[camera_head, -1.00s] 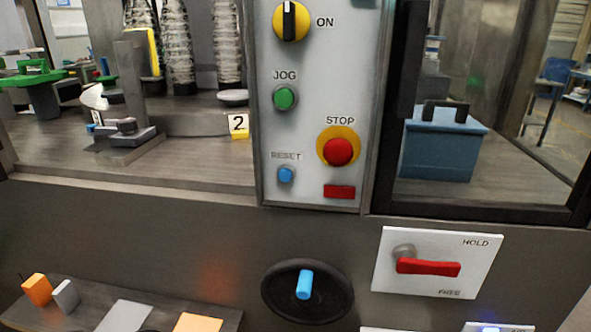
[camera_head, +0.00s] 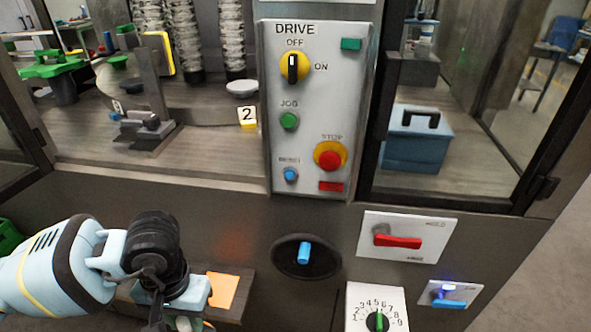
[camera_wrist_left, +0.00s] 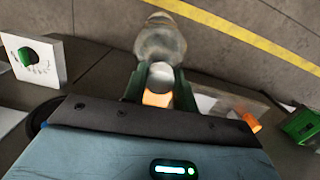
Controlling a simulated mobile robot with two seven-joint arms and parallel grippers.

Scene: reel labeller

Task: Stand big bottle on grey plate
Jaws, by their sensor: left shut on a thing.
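My left gripper (camera_wrist_left: 158,85) is shut on a pale, see-through bottle, taken to be the big bottle (camera_wrist_left: 161,38). Its round whitish top sits between the green fingers and its body extends beyond them. In the head view my left wrist hangs over the ledge, with the fingers cut off at the bottom edge and the bottle out of sight. A pale patch beside the fingers, perhaps the grey plate (camera_wrist_left: 205,103), shows in the wrist view. My arm hides that plate in the head view. My right gripper is not in view.
An orange plate (camera_head: 222,291) lies on the ledge right of my wrist. The black handwheel (camera_head: 307,257), a numbered dial (camera_head: 376,310) and a red-handled switch (camera_head: 398,240) are on the machine front.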

